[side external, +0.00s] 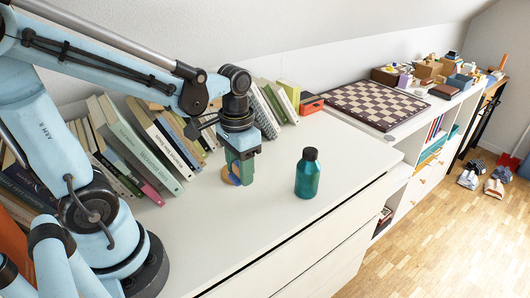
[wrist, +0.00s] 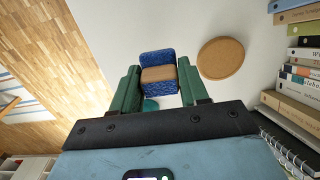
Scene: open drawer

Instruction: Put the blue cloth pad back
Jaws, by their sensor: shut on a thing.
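My gripper (side external: 240,165) points down just above the white top of the dresser, beside the leaning books. In the wrist view its green fingers (wrist: 158,88) are shut on the blue cloth pad (wrist: 157,57), which has a woven blue surface and a tan-brown part facing the camera. The pad also shows as a small blue patch (side external: 236,179) between the fingers in the side view, mostly hidden by them. I cannot tell whether the pad touches the surface. A round cork disc (wrist: 221,58) lies flat beside the pad, apart from it.
A teal bottle with a black cap (side external: 307,174) stands upright right of my gripper. A row of leaning books (side external: 140,140) lines the wall behind. A chessboard (side external: 376,103) lies farther back. The dresser top (side external: 270,225) is clear toward its front edge.

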